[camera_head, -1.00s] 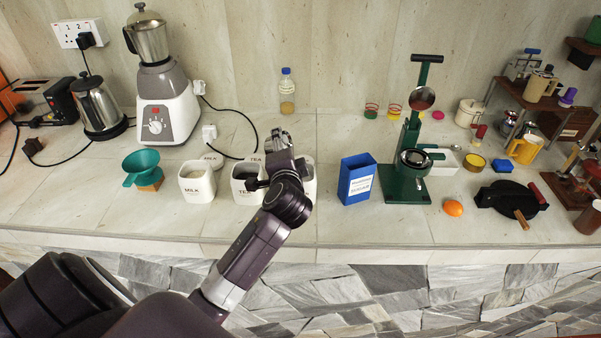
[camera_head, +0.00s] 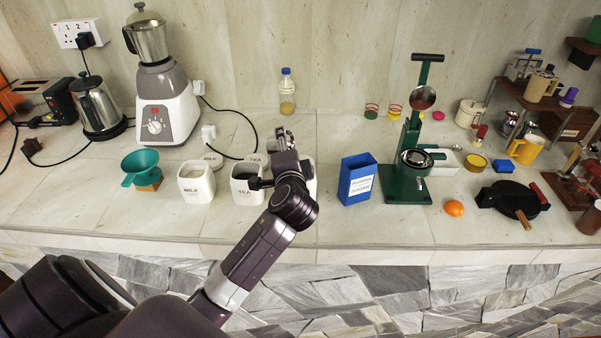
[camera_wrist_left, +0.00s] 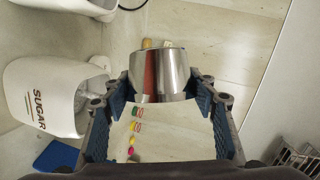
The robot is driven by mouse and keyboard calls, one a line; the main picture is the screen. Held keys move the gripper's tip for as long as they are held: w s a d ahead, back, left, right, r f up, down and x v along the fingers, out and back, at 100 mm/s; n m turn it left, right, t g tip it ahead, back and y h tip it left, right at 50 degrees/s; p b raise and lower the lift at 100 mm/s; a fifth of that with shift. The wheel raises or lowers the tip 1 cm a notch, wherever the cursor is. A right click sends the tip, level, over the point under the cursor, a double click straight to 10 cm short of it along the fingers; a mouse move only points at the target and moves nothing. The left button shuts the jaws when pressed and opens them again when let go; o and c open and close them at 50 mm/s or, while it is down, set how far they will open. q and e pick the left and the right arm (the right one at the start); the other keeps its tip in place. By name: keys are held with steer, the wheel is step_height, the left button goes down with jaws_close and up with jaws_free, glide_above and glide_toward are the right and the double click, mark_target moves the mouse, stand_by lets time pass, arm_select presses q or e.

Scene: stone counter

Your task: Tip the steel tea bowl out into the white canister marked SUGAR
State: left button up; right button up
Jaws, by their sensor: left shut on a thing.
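My left gripper (camera_head: 283,137) is shut on the steel tea bowl (camera_wrist_left: 160,76). In the left wrist view the bowl is shiny and sits between the two fingers (camera_wrist_left: 165,105). Its contents do not show, and I cannot tell how far it is tilted. The white canister marked SUGAR (camera_wrist_left: 42,97) stands to the left of the bowl in that view, apart from it, with its mouth open. In the head view only a strip of that canister (camera_head: 311,181) shows, beside my left arm, which hides the rest. My right gripper is not in view.
White canisters marked MILK (camera_head: 196,184) and TEA (camera_head: 243,186) stand left of my arm. A blue sugar box (camera_head: 357,180) and a green press (camera_head: 408,186) stand to the right. A bottle (camera_head: 287,92) stands at the back wall. The counter behind the gripper is mostly clear.

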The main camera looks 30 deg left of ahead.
arm_select(q)
steer(key=shift+w+d, duration=0.1)
steer(key=shift+d, duration=0.1)
steer(key=shift+w+d+r+m+y+b, duration=0.1)
steer(key=shift+d+m+y+b, duration=0.25)
steer(key=shift+m+b, duration=0.15)
stand_by(0.4)
steer(key=shift+d+f+m, duration=0.15)
steer(key=shift+f+m, duration=0.1)
steer(key=shift+m, duration=0.05)
stand_by(0.3)
steer(key=shift+w+d+f+m+t+y+b, duration=0.1)
steer(key=shift+d+f+m+t+y+b, duration=0.05)
steer(key=shift+f+m+t+y+b, duration=0.2)
stand_by(0.6)
steer(key=shift+w+d+m+y, duration=0.15)
steer(key=shift+d+m+y, duration=0.2)
steer(key=shift+m, duration=0.4)
stand_by(0.8)
steer(key=shift+w+d+m+t+y, duration=0.2)
steer(key=shift+d+m+t, duration=0.25)
steer(key=shift+m, duration=0.65)
stand_by(1.1)
